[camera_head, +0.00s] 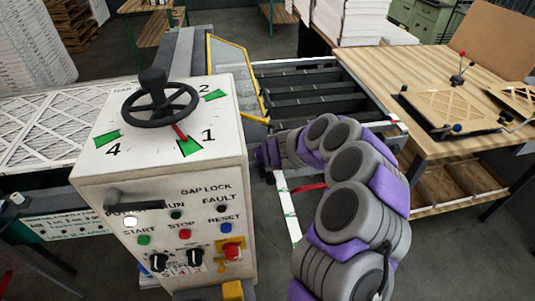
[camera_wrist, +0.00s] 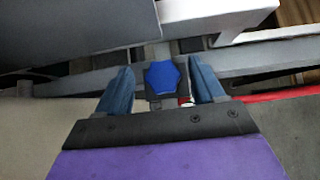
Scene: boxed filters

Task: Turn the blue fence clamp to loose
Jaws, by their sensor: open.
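The blue fence clamp (camera_wrist: 163,79) shows in the wrist view as a blue faceted knob on a dark block, in front of a grey metal rail. My gripper (camera_wrist: 161,88) is open, with one blue-grey finger on each side of the knob. Gaps show between the fingers and the knob, and it is not gripped. A small red and white piece (camera_wrist: 186,100) sits beside the block, near the right finger. In the head view my purple and grey arm reaches behind the control box, and the clamp and my fingers are hidden there.
The white control box (camera_head: 165,190) stands close left of my arm, with a black handwheel (camera_head: 160,104) on top. A slatted frame (camera_head: 320,88) lies behind my arm. A wooden table (camera_head: 430,70) with small fixtures stands at the right.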

